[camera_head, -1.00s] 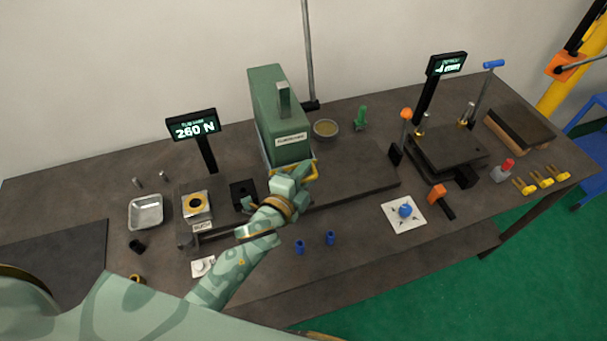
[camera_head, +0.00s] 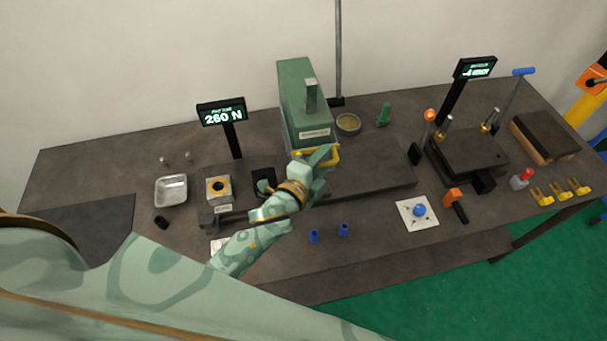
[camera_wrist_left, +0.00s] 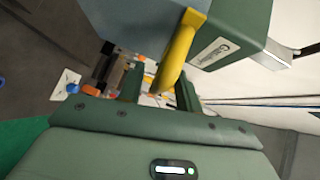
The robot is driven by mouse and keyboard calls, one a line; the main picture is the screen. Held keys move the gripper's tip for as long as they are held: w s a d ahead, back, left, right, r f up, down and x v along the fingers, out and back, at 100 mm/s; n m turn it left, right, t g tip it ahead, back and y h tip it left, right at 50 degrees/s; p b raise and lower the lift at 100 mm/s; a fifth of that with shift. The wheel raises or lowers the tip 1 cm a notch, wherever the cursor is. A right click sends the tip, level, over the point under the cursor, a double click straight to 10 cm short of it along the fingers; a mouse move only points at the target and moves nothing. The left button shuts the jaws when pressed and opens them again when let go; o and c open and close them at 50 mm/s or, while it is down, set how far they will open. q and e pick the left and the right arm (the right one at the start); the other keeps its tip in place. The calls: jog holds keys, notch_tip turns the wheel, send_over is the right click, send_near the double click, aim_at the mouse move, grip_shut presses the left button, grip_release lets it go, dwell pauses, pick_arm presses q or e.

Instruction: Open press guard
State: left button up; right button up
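The green press (camera_head: 303,100) stands at the back of the bench with a labelled front. A yellow handle (camera_head: 330,158) shows low on its front side. In the left wrist view the yellow handle (camera_wrist_left: 180,50) runs along the lower edge of a grey-blue panel (camera_wrist_left: 140,20), beside the green press body. My left gripper (camera_head: 318,160) is at the handle. In the left wrist view its fingers (camera_wrist_left: 160,88) stand apart, with the handle's end between them and a gap visible. Contact is unclear. My right gripper is not in view.
A dark plate (camera_head: 370,165) lies right of the press. Blue cylinders (camera_head: 314,236) and a white card (camera_head: 418,212) lie in front. A metal tray (camera_head: 171,190) and force display (camera_head: 222,112) are left. A fixture (camera_head: 467,155) stands right.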

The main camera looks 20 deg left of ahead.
pick_arm(q)
jog(key=b+v, duration=0.1)
jog(key=v, duration=1.4)
jog(key=shift+s+b, duration=0.15)
jog(key=shift+b, duration=0.2)
jog(key=shift+f, duration=0.1)
